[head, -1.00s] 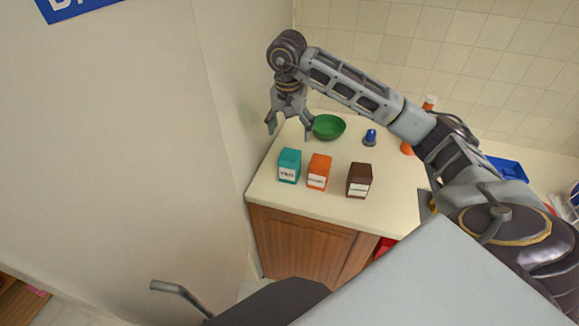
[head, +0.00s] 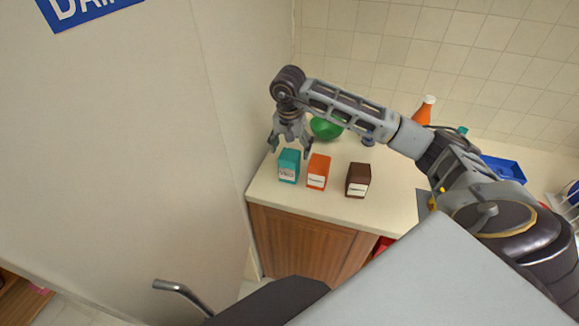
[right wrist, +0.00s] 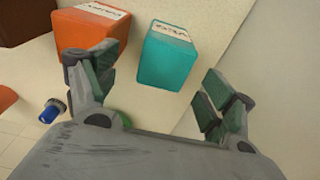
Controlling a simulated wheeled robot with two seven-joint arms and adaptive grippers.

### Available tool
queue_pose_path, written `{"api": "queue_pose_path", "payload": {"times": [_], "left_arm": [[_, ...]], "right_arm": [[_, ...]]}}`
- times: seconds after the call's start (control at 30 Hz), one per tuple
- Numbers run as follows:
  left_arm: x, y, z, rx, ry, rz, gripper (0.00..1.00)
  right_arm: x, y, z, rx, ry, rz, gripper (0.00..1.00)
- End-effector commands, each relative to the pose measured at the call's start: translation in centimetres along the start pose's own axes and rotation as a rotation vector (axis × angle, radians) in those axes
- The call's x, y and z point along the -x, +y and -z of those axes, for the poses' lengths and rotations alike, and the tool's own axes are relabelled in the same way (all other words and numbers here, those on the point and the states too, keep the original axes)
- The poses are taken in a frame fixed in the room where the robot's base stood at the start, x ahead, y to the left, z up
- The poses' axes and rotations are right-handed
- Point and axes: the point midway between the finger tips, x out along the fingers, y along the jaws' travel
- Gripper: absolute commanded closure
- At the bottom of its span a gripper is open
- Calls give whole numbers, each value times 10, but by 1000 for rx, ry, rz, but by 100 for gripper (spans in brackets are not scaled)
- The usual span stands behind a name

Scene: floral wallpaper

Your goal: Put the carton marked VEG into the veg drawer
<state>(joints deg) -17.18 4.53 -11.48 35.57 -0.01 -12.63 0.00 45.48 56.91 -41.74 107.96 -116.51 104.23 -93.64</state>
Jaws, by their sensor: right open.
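The teal carton marked VEG (head: 288,168) stands upright on the counter, at the left of a row of three cartons. It also shows in the right wrist view (right wrist: 166,60), ahead of and between the fingers. My right gripper (head: 291,153) is open and empty, just above and behind the teal carton; in the right wrist view its two fingers (right wrist: 150,92) are spread wide. I cannot tell whether a finger touches the carton. No veg drawer can be made out. My left gripper is not in view.
An orange carton (head: 318,172) stands close to the right of the teal one, then a brown carton (head: 358,180). A green bowl (head: 326,128) is behind. A wall panel (head: 215,120) borders the counter's left. The counter front (head: 310,205) is clear.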

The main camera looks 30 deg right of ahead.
Motion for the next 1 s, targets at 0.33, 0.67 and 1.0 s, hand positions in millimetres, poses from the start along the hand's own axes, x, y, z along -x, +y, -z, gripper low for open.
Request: {"api": "queue_pose_path", "payload": {"times": [0.33, 0.67, 1.0], "left_arm": [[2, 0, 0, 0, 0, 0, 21], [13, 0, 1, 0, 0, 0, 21], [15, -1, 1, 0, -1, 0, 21]], "right_arm": [[-5, -1, -1, 1, -1, -1, 17], [-34, -6, -1, -1, -2, -2, 17], [-52, -6, -1, 0, 1, 0, 17]]}}
